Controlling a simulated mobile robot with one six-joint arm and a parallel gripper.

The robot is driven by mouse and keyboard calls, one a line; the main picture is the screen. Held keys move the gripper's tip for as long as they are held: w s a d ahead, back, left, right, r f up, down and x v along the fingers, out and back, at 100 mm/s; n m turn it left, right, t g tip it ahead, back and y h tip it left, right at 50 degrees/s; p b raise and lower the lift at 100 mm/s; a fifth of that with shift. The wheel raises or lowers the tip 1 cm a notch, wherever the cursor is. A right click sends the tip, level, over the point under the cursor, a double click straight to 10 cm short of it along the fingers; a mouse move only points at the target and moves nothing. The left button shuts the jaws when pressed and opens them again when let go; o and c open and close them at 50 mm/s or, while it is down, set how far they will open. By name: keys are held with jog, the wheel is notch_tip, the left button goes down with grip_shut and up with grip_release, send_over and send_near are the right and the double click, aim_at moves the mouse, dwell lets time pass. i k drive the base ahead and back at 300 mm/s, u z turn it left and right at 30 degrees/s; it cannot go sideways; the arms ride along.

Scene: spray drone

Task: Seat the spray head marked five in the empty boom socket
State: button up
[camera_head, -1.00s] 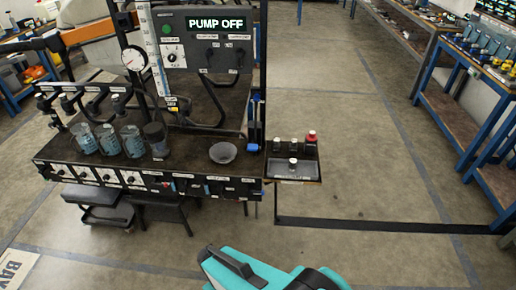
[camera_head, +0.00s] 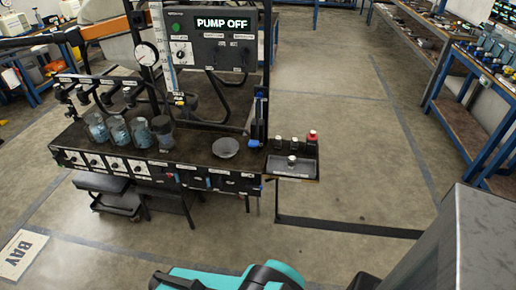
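A small tray (camera_head: 292,168) at the right end of the dark bench holds several small dark pieces. A row of black fittings (camera_head: 105,97) hangs over the jars at the bench's left; I cannot tell which socket is empty. My gripper is not in view. Teal and dark parts at the bottom and a grey part at lower right look like mine.
The bench (camera_head: 190,155) carries several clear jars (camera_head: 118,131), a grey bowl (camera_head: 225,147), a gauge (camera_head: 146,53) and a panel reading PUMP OFF (camera_head: 215,38). A blue-legged workbench (camera_head: 462,110) stands at right. The floor (camera_head: 345,150) between is clear.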

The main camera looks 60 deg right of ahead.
aim_at(278, 139)
jog(key=u, duration=0.15)
jog(key=k, duration=1.4)
jog(key=z, duration=0.7)
jog(key=i, duration=1.5)
jog(key=u, duration=0.55)
